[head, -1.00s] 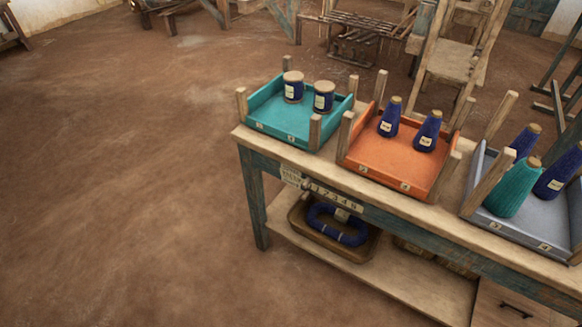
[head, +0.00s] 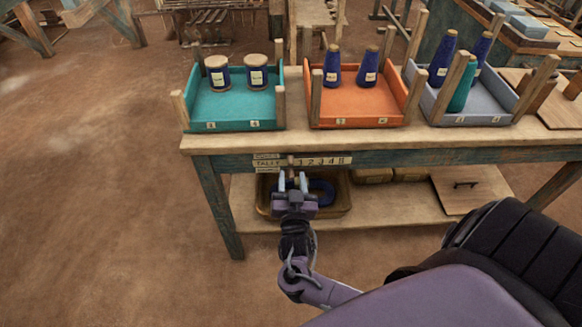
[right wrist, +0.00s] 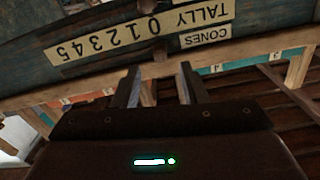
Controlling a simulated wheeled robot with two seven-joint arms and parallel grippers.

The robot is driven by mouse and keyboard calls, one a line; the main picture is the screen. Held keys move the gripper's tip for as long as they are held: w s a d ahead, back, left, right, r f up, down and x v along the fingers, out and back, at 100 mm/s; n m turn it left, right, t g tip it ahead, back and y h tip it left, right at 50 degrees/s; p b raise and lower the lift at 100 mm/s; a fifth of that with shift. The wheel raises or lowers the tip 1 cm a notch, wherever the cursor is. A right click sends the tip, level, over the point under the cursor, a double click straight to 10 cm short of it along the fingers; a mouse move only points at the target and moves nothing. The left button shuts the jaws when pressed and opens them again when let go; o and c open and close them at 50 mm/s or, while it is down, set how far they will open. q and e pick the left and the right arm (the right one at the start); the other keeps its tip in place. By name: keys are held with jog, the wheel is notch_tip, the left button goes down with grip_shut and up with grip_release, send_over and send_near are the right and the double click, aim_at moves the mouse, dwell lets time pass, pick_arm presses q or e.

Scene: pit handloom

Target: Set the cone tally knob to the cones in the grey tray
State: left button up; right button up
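The grey tray (head: 487,119) stands on the table at the right and holds two dark blue cones (head: 442,60) and one teal cone (head: 462,85). The tally strip (head: 322,160), numbered 0 to 5, is on the table's front edge. A small brown knob (head: 291,160) sits at its left part, near the 0; the knob also shows in the right wrist view (right wrist: 160,53), where the strip is upside down. My right gripper (head: 293,182) is open and empty just below and in front of the knob, its fingers apart. My left gripper is out of view.
A teal tray (head: 232,125) with two blue spools and an orange tray (head: 355,120) with two blue cones share the tabletop. A brown tub (head: 335,208) with blue yarn sits on the lower shelf behind my gripper. Floor at the left is clear.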

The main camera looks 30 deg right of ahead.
aim_at(291, 165)
jog(key=x, duration=0.5)
grip_shut()
